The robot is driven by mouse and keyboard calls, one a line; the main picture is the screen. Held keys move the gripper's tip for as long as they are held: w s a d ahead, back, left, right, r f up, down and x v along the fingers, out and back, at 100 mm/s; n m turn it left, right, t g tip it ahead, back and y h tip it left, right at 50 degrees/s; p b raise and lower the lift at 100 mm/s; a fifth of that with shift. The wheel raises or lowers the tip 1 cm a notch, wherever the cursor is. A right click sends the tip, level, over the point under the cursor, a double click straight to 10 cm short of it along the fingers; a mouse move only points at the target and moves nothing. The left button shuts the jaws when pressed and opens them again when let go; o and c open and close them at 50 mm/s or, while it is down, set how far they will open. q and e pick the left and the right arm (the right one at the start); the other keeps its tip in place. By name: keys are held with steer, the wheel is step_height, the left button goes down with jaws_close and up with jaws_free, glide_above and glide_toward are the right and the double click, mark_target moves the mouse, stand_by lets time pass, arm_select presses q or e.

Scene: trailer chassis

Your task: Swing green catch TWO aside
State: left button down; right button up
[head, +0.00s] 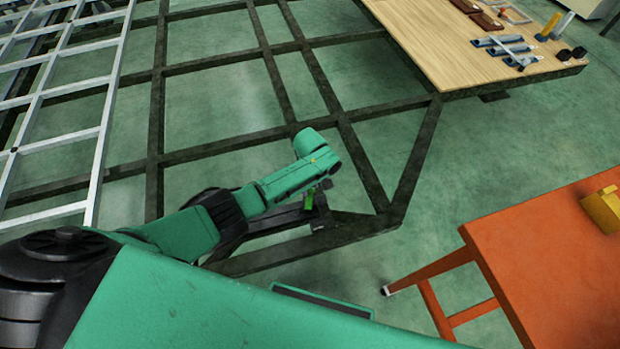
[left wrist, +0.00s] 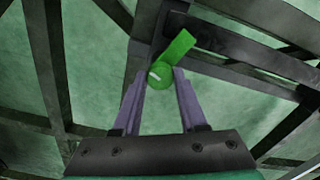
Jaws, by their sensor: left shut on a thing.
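A bright green catch (left wrist: 180,46) sits on the dark chassis frame in the left wrist view. It has a round knob and a flat bar that slants up to the right from it. In the head view the catch (head: 308,201) shows as a small green piece on the frame below my left forearm. My left gripper (left wrist: 162,78) is shut on the catch at its round knob, one finger on each side. In the head view my left gripper (head: 321,190) is small and partly hidden by the arm. No number on the catch is readable. My right gripper is not in view.
The dark trailer chassis (head: 362,168) spreads over the green floor. A silver ladder-like rack (head: 62,145) lies at left. A wooden bench (head: 440,45) with tools stands at upper right. An orange table (head: 550,265) with a yellow object (head: 603,210) is at lower right.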

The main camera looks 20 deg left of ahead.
arm_select(q)
steer(key=shift+m, duration=1)
steer(key=m+p, duration=0.1)
steer(key=m, duration=0.3)
steer(key=shift+s+m, duration=0.1)
steer(key=shift+m, duration=0.2)
steer(key=m, duration=0.3)
steer(key=shift+m+p, duration=0.3)
steer(key=shift+m, duration=1.5)
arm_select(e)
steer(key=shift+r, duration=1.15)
arm_select(q)
steer(key=shift+c, duration=2.2)
jaws_free()
